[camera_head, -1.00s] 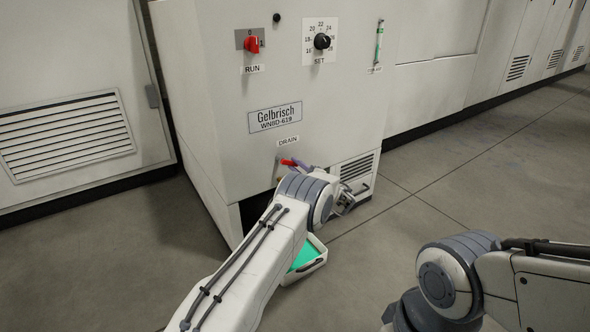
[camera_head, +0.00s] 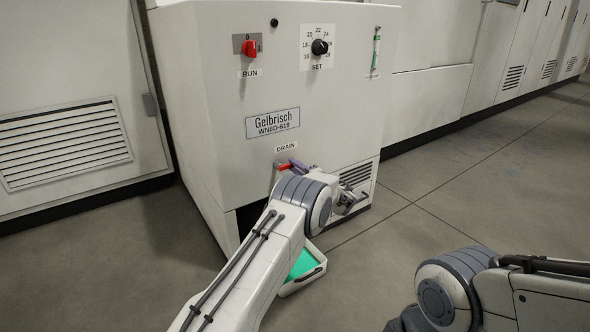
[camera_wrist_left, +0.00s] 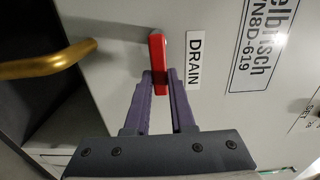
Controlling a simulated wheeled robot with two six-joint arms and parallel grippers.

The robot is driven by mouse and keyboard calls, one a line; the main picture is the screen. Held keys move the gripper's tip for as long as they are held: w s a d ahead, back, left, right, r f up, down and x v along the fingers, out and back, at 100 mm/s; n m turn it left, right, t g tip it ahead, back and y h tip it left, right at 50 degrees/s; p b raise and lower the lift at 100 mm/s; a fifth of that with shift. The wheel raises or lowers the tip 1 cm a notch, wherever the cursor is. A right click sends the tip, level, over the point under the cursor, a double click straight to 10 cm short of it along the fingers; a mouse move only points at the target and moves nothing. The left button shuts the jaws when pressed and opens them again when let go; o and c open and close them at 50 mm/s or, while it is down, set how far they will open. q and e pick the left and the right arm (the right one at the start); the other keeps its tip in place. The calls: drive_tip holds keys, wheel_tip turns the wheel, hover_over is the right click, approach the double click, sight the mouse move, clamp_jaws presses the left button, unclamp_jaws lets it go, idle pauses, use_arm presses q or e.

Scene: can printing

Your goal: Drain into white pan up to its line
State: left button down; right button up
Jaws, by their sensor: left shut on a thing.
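The red drain lever (camera_head: 283,168) sits below the DRAIN label on the white machine. In the left wrist view the lever (camera_wrist_left: 157,62) lies parallel to the label's lettering. My left gripper (camera_head: 297,164) is shut on the lever; its purple fingers (camera_wrist_left: 160,80) close on it in the wrist view. The white pan (camera_head: 307,284) is on the floor at the machine's foot, with bright green liquid (camera_head: 303,262) in it. My left arm hides part of the pan, and I cannot make out its line. A brass pipe (camera_wrist_left: 45,64) shows beside the lever.
The machine front (camera_head: 215,120) carries a red RUN switch (camera_head: 249,48), a black SET dial (camera_head: 320,47) and a green-filled sight gauge (camera_head: 376,52). My right arm is at the lower right, its gripper out of view. Grey floor (camera_head: 480,190) to the right is clear.

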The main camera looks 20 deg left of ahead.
use_arm(q)
drive_tip(key=c, duration=0.8)
unclamp_jaws()
drive_tip(key=shift+o, duration=0.2)
drive_tip(key=p+v, duration=0.5)
drive_tip(key=v, duration=0.5)
drive_tip(key=shift+s+d, duration=0.2)
drive_tip(key=shift+d, duration=0.05)
